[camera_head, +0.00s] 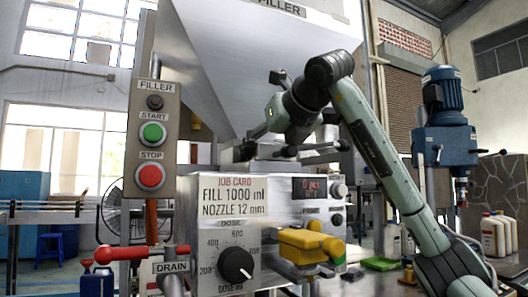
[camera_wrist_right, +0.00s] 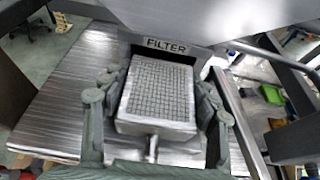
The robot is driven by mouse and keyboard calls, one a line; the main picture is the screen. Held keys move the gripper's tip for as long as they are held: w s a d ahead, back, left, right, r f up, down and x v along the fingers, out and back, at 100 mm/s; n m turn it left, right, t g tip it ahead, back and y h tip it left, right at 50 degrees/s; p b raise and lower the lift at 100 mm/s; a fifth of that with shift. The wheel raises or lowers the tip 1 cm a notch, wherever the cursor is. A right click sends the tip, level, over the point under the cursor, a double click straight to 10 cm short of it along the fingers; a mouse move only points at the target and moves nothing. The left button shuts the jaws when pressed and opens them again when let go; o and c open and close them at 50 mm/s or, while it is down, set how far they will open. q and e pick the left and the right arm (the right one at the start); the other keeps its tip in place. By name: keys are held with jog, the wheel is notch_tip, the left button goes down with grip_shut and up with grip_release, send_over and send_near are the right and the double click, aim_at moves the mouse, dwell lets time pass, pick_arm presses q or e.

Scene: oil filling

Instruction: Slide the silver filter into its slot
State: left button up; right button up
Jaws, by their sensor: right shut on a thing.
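The silver filter (camera_wrist_right: 158,92) is a box-like tray with a mesh top and a short handle at its near end. In the right wrist view my right gripper (camera_wrist_right: 155,105) has one finger on each side of it and is shut on it. The far end of the filter is at the dark slot (camera_wrist_right: 165,52) under the FILTER label (camera_wrist_right: 166,46). How deep it sits inside is hard to tell. In the head view my right gripper (camera_head: 292,150) is above the control box, below the hopper. My left gripper is not in view.
The hopper (camera_head: 262,50) hangs over my right gripper. The control box (camera_head: 262,220) has a dose dial and a yellow valve handle (camera_head: 308,245) in front. A START/STOP panel (camera_head: 152,150) stands at left, above a red drain handle (camera_head: 135,252). Bottles (camera_head: 497,235) stand at right.

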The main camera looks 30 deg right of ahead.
jog(key=o, duration=1.5)
notch_tip(320, 180, up, 5)
send_over(292, 146)
jog(key=shift+f, duration=0.15)
